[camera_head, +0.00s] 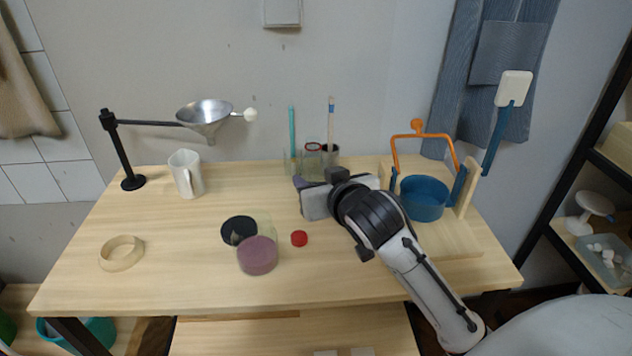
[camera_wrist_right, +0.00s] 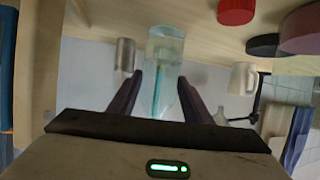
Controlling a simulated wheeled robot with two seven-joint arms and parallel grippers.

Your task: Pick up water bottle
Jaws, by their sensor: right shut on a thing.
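My right gripper (camera_head: 300,183) reaches over the back middle of the table, its fingers pointing away and left. In the right wrist view its two dark fingers (camera_wrist_right: 160,95) have a clear, pale vessel (camera_wrist_right: 165,48) between and beyond them, which I take to be the water bottle. A teal stick shows through or behind it, so its outline is hard to tell. In the head view the gripper body hides most of what is in the grip. My left gripper is not in view.
Behind the gripper stand a teal stick (camera_head: 292,130) and a cup with a brush (camera_head: 331,158). A blue pot (camera_head: 424,200) stands to the right. A red cap (camera_head: 299,239), mauve jar (camera_head: 257,257) and white mug (camera_head: 186,175) are to the left. The table front is clear.

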